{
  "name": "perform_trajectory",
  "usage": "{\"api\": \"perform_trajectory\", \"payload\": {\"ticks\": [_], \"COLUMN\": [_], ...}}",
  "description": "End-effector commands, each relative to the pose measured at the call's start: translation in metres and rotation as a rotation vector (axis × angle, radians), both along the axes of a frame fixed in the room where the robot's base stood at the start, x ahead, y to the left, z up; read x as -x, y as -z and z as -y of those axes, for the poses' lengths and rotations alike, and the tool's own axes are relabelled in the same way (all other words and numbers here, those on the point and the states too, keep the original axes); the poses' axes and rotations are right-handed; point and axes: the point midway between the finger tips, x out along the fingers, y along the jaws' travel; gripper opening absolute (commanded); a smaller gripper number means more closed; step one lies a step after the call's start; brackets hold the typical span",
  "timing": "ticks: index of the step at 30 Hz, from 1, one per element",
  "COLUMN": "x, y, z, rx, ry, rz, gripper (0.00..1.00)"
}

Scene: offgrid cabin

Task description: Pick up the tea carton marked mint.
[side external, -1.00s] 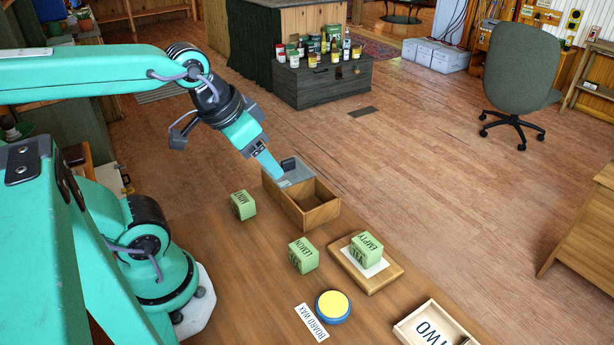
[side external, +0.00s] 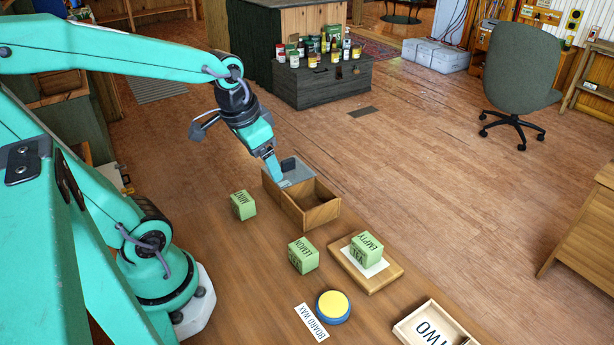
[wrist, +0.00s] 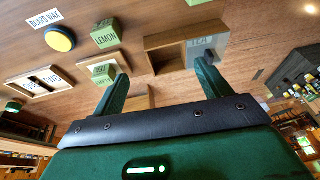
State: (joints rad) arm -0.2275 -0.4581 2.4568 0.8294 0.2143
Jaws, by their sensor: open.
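The green mint carton (side external: 243,205) stands on the wooden table, left of an open wooden box (side external: 318,212) in the side view. My gripper (side external: 278,180) is open, up and to the right of the carton, over the box's grey-covered end. In the wrist view my gripper (wrist: 163,72) has its fingers apart with nothing held between them. The right finger shows close to the grey panel marked TEA (wrist: 200,44); I cannot tell whether they touch.
A lemon carton (side external: 303,256) stands in front of the box. A carton marked EMPTY (side external: 366,250) sits on a wooden board (side external: 386,278). A yellow-topped tin (side external: 333,307) and a tray marked TWO (side external: 405,332) are nearer. Bare table surrounds the mint carton.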

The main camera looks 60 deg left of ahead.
Motion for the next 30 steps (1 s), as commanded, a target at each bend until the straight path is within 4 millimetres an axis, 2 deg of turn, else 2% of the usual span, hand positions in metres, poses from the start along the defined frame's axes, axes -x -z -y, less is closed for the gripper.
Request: {"api": "perform_trajectory", "payload": {"ticks": [8, 18, 24, 30], "x": [-0.004, 0.01, 0.017, 0.018], "y": [0.044, 0.098, 0.114, 0.116], "z": [-0.049, -0.099, -0.111, -0.113], "rx": [0.006, 0.053, 0.072, 0.075], "ry": [-0.02, -0.025, -0.023, -0.021], "rz": [-0.138, -0.27, -0.302, -0.306], "gripper": [0.76, 0.76, 0.76, 0.76]}}
